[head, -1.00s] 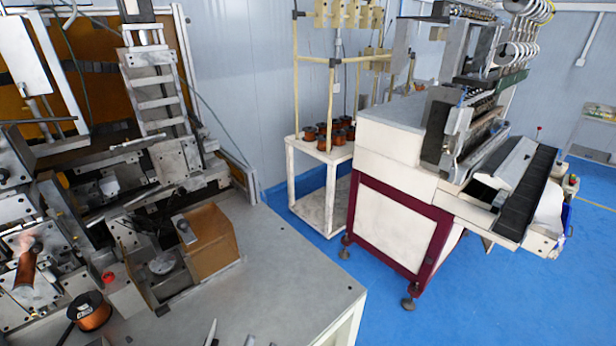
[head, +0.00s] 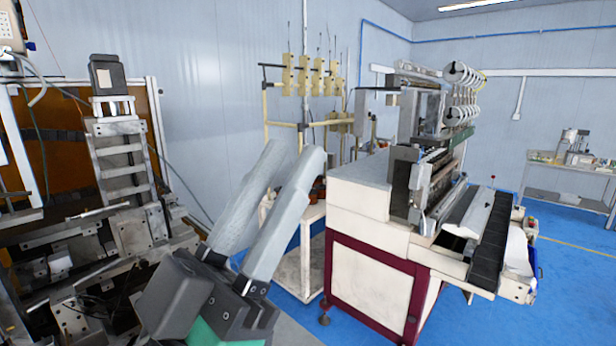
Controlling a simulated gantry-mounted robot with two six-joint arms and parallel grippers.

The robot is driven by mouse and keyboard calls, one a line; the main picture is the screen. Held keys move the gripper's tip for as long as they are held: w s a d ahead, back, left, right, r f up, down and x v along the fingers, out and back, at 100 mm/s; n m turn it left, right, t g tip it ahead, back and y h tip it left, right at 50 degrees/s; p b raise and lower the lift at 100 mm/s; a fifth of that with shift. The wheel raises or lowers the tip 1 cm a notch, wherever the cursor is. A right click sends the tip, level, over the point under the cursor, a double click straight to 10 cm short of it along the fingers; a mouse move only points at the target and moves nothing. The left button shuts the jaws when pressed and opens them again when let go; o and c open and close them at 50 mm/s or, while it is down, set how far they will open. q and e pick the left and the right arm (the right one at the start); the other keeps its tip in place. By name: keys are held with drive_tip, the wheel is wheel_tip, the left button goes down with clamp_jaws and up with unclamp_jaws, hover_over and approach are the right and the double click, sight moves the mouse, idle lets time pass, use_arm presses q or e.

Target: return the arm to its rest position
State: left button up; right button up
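My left gripper (head: 298,154) rises from the bottom centre of the head view. Its two long grey fingers point up and to the right, with a gap between them. It looks open, and I see nothing clearly held; a small pale shape shows between the fingers, and I cannot tell what it is. The dark gripper body and a green part show below the fingers. My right gripper is not in view.
The coil winder (head: 130,230) stands at the left, close to my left gripper. A white cart (head: 300,265) is partly hidden behind the fingers. A white and maroon machine (head: 375,240) stands to the right. Blue floor (head: 570,265) is clear at the far right.

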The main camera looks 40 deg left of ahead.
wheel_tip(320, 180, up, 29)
drive_tip(key=p, duration=2.8)
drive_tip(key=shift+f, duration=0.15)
